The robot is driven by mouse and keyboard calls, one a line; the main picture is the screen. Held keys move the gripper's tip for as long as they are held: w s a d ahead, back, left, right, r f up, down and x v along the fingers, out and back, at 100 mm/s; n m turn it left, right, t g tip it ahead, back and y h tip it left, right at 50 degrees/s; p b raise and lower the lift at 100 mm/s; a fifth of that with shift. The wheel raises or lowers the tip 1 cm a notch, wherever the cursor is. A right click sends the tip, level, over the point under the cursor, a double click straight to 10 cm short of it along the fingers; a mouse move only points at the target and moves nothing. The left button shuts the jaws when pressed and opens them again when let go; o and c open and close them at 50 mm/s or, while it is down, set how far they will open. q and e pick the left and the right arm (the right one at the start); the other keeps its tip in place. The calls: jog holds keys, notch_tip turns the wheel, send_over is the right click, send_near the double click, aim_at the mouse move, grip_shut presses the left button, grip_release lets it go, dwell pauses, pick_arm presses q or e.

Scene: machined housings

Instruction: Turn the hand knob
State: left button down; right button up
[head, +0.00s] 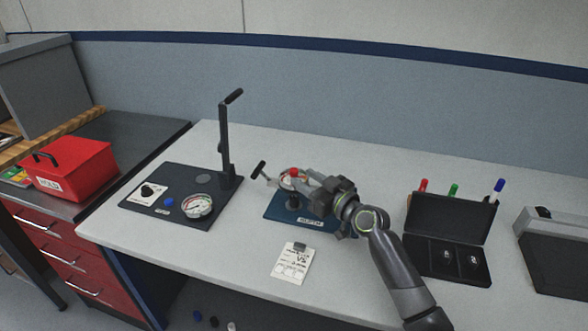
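My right gripper (306,190) reaches in from the lower right and hangs over a blue base plate (283,211) with a white label. It covers much of the fixture on that plate. A gauge and a small red part (294,172) show at its tip, and a black T-shaped handle (259,170) sticks out to the left. Whether the gripper touches any of these is hidden, and so is whether its fingers are open. A black knob (148,191) sits on a white plate on the dark panel at left, away from the gripper. My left gripper is not in view.
The dark panel (150,213) carries a gauge (198,207), a blue button (168,202) and a tall black lever (225,140). A paper card (291,264) lies in front of the blue plate. An open black case (447,225) and markers stand right. A red box (75,169) is far left.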

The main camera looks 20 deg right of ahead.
aim_at(297, 173)
jog(key=shift+x, duration=2.6)
grip_shut()
